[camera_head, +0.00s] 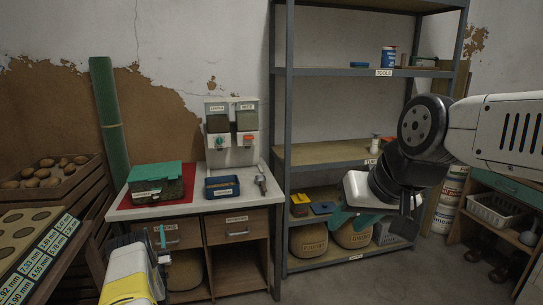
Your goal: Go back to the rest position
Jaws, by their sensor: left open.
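My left gripper (155,238) is at the lower left, in front of the workbench. A teal finger shows above its white and yellow body, and it is open with nothing seen in it. My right gripper (358,217) is at the right of centre, in front of the lower part of the metal shelf (289,120). Its teal fingers point down and left below a white body and dark wrist. No object shows in it, but its jaw gap is not clear.
The workbench (140,209) carries a green-lidded box (157,184), a blue tray (222,187) and a two-hopper dispenser (231,125). A slatted crate of potatoes (45,172) and a board with round holes (25,232) stand at the left. A white basket (494,211) is at the right.

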